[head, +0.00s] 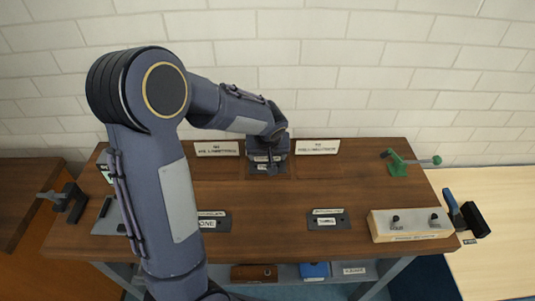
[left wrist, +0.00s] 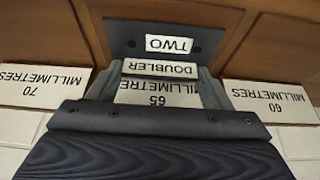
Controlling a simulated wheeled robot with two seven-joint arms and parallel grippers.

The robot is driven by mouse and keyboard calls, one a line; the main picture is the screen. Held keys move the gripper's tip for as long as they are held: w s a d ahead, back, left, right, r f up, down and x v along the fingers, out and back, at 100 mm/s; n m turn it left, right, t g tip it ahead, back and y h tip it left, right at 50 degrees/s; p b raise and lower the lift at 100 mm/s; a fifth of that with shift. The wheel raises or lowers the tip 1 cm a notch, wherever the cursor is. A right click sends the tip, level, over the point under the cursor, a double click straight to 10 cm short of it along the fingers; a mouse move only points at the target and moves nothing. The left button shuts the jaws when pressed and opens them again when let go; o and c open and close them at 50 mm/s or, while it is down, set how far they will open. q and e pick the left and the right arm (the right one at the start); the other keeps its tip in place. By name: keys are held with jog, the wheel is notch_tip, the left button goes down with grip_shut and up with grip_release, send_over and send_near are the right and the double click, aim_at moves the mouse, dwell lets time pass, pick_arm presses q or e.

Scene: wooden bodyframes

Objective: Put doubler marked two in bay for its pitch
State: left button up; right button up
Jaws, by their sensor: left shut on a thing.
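The doubler marked TWO (left wrist: 205,42) is a dark plate with white labels. In the left wrist view, which is upside down, it lies between my left gripper's fingers (left wrist: 158,82). In the head view my left gripper (head: 268,168) is at the middle bay at the back of the bench, shut on this doubler. The 65 millimetres sign (left wrist: 150,97) is behind it, partly covered by the gripper. The 60 millimetres sign (head: 217,148) is to the left and the 70 millimetres sign (head: 318,147) to the right. I cannot tell whether the plate touches the bay floor. My right gripper is not in view.
Doubler ONE (head: 212,213), partly behind my arm, and doubler THREE (head: 326,213) lie on the bench (head: 270,238). A green clamp (head: 402,165) stands at the back right. The bench middle is clear.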

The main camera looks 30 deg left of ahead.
pick_arm(q)
jog(key=shift+f, duration=0.1)
jog(key=o, duration=0.7)
jog(key=shift+f, duration=0.1)
jog(key=o, duration=0.5)
jog(key=shift+c, duration=0.2)
jog(key=shift+r, duration=0.3)
jog(key=v, duration=1.1)
jog(key=s+d+m+t+h, duration=0.1)
jog(key=s+d+m+h, duration=0.1)
jog(key=s, duration=0.9)
jog(key=s+d+m+h, duration=0.2)
jog(key=s+d+h, duration=0.2)
jog(key=s, duration=0.6)
jog(key=shift+s+d+r+m+t+p, duration=0.15)
jog(key=shift+s+d+m+t+p, duration=0.25)
jog(key=shift+d, duration=0.35)
